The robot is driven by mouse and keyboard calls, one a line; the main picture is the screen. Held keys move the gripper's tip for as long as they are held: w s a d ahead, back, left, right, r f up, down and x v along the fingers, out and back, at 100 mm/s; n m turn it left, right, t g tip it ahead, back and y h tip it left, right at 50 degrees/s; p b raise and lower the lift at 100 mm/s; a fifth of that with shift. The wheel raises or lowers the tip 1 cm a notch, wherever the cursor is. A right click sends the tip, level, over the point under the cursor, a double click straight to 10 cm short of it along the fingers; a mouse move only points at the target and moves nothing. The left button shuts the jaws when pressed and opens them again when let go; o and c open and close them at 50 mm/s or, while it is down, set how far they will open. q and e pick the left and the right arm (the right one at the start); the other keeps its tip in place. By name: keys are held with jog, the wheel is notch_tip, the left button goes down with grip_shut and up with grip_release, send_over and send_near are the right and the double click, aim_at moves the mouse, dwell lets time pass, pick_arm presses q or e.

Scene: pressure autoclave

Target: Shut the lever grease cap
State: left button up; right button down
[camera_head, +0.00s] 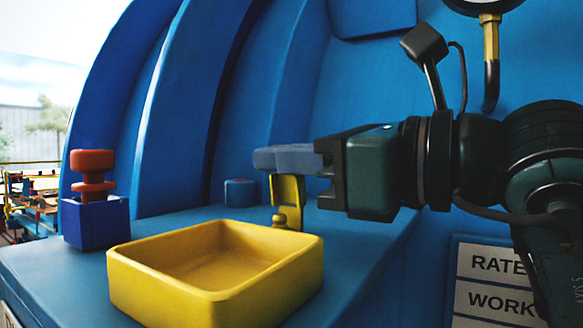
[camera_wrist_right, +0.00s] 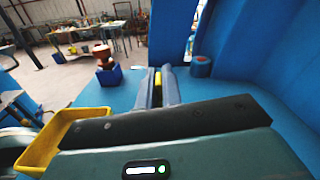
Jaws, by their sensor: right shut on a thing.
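The lever grease cap (camera_head: 288,190) is a yellow upright piece above a small brass fitting (camera_head: 281,219) on the blue ledge, behind the yellow tray. My right gripper (camera_head: 272,158) comes in from the right and is shut on the cap's upper part. Its grey fingers hide the top of the cap. In the right wrist view a thin strip of yellow shows between the two fingers (camera_wrist_right: 158,88). I cannot tell how far the cap sits over the fitting. My left gripper is in neither view.
A yellow tray (camera_head: 130,278) stands on the blue ledge in front of the cap. A red knob (camera_head: 92,172) on a blue block (camera_head: 97,221) is at left. A small blue cylinder (camera_head: 239,193) stands behind the tray. The curved blue shell rises behind; a gauge (camera_head: 489,4) hangs upper right.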

jog(key=shift+s, duration=0.1)
dwell(0.4)
jog(key=c, duration=1.6)
grip_release()
jog(key=shift+o, duration=0.2)
jog(key=v, duration=1.3)
jog(key=shift+b, duration=0.3)
jog(key=shift+o, duration=0.4)
